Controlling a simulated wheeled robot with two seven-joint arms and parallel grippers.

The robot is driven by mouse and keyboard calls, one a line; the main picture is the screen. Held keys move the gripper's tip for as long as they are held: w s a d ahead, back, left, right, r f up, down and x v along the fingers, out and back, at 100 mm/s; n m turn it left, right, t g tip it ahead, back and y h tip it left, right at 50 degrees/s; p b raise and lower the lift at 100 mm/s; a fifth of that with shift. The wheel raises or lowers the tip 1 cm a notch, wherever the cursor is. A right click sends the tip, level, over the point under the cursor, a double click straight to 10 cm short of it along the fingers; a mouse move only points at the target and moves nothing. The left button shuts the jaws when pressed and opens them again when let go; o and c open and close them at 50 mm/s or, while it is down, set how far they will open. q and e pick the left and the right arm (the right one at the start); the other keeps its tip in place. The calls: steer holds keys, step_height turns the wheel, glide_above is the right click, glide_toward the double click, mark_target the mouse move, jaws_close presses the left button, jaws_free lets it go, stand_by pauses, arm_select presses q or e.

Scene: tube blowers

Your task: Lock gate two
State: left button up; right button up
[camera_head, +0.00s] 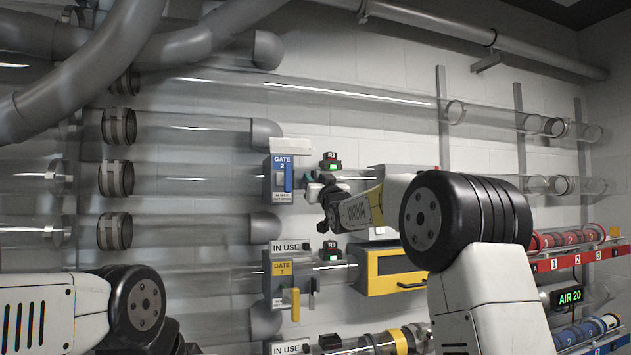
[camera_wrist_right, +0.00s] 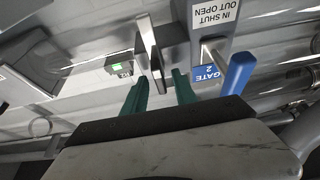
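The gate two box (camera_head: 270,180) is blue and grey, with a blue handle (camera_head: 288,180) on its front. In the right wrist view, the upside-down label GATE 2 (camera_wrist_right: 209,73) and the blue handle (camera_wrist_right: 238,73) are right of the fingers. A flat silver lever (camera_wrist_right: 149,42) beside the box reaches down toward the gap between the fingertips. My right gripper (camera_wrist_right: 153,78) is open, its two green fingers apart on either side of the lever's lower end; contact is unclear. The right gripper (camera_head: 312,180) is just right of gate two in the head view. My left gripper is out of view.
The gate three box (camera_head: 281,268) is below, with a yellow handle (camera_head: 295,304) and an IN USE sign (camera_head: 287,247). A yellow-fronted box (camera_head: 392,273) is below my right wrist. Clear tubes run along the wall. Red (camera_head: 570,257) and blue racks (camera_head: 610,343) are at right.

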jaws_close()
stand_by(1.4)
